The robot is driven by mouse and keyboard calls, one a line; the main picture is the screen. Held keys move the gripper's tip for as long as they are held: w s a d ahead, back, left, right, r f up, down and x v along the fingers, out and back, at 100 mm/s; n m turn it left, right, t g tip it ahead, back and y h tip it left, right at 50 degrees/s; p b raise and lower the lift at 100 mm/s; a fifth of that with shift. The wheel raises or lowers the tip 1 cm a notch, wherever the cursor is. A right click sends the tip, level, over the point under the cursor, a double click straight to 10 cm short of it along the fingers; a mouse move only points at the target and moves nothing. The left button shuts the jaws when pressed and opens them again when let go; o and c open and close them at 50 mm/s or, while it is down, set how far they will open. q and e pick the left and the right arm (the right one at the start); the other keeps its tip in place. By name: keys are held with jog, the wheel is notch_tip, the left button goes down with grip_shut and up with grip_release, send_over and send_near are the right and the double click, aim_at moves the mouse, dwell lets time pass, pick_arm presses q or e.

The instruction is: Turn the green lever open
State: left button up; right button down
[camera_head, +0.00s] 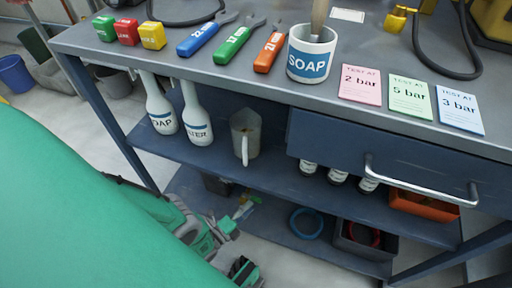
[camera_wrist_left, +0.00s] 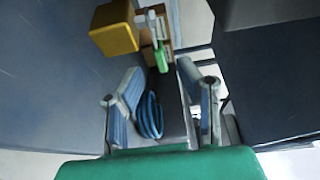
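No green lever can be made out for sure in either view. A wrench with a green handle (camera_head: 232,46) lies on the bench top between a blue-handled and an orange-handled one. My left gripper (camera_head: 237,248) is low in front of the bench, at lower-shelf height, well below and apart from the bench top. In the left wrist view my left gripper (camera_wrist_left: 163,95) has its two fingers spread, with nothing held between them. My right gripper is in neither view.
The bench top (camera_head: 190,67) carries coloured blocks, a SOAP mug (camera_head: 311,53), and pink, green and blue cards. Below are white bottles (camera_head: 197,118), a grey jug (camera_head: 245,132), and a drawer with a metal handle (camera_head: 420,186). A blue ring (camera_head: 307,222) lies on the bottom shelf.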

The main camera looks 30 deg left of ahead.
aim_at(255, 200)
pick_arm(q)
jog(key=w, duration=0.2)
jog(key=shift+w+d, duration=0.2)
jog(key=shift+w, duration=0.2)
jog(key=shift+w+b, duration=0.35)
jog(key=shift+w, duration=0.35)
grip_shut()
jog(key=shift+s, duration=0.1)
